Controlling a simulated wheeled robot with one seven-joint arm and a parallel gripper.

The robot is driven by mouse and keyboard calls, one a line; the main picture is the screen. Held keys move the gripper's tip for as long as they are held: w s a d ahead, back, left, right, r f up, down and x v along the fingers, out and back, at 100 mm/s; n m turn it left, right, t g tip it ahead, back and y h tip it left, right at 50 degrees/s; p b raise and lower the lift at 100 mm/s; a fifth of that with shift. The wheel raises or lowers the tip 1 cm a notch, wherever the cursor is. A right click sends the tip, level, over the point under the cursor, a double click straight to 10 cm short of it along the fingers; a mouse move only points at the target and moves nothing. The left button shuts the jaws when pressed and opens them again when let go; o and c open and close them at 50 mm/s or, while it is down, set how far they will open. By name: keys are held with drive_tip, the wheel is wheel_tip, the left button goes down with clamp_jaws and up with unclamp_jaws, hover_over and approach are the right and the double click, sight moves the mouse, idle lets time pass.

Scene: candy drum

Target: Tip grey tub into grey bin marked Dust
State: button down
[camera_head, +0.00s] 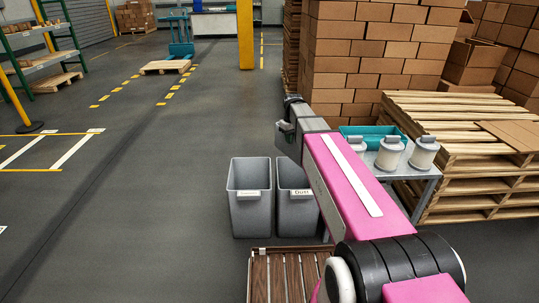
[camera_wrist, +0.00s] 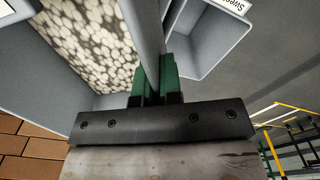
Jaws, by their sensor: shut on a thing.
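My gripper (camera_wrist: 157,82), with green finger pads, is shut on the thin wall of a grey tub (camera_wrist: 42,72) in the wrist view. Pale rounded pieces (camera_wrist: 85,35) show inside it. In the head view my gripper end (camera_head: 285,132) is above and just beyond the two bins, and my arm hides the tub. The grey bin marked Dust (camera_head: 295,212) stands on the floor, partly behind my pink arm. A second grey bin (camera_head: 250,213) stands left of it; its label starts "Sweet" in the wrist view (camera_wrist: 205,50).
Stacked pallets (camera_head: 470,185) and cartons (camera_head: 350,60) fill the right. A slatted wooden surface (camera_head: 285,275) lies before the bins.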

drive_tip(key=w+a+f+n, duration=0.3)
drive_tip(key=w+a+f, duration=0.2)
drive_tip(key=w+f, duration=0.3)
drive_tip(key=w+a+f+n, duration=0.3)
drive_tip(key=w+a+f, duration=0.2)
drive_tip(key=f, duration=0.4)
wheel_tip(320, 180, up, 4)
drive_tip(key=d+t+y, duration=0.2)
drive_tip(key=t+y, duration=0.2)
drive_tip(key=y, duration=0.3)
drive_tip(key=s+d+f+t+y, duration=0.3)
drive_tip(key=s+d+t+y, duration=0.2)
drive_tip(key=d+y, duration=0.5)
drive_tip(key=shift+s+f+y, duration=0.4)
drive_tip(key=shift+s+y, duration=0.05)
drive_tip(key=shift+y, duration=0.25)
drive_tip(key=shift+d+f+t, duration=0.1)
drive_tip(key=shift+d+t, duration=0.05)
drive_tip(key=shift+t, duration=0.15)
drive_tip(key=shift+s+d+f+y, duration=0.1)
drive_tip(key=shift+s+d+y, duration=0.15)
drive_tip(key=shift+d+y, duration=0.35)
drive_tip(key=shift+f+t, duration=0.1)
drive_tip(key=shift+t, duration=0.2)
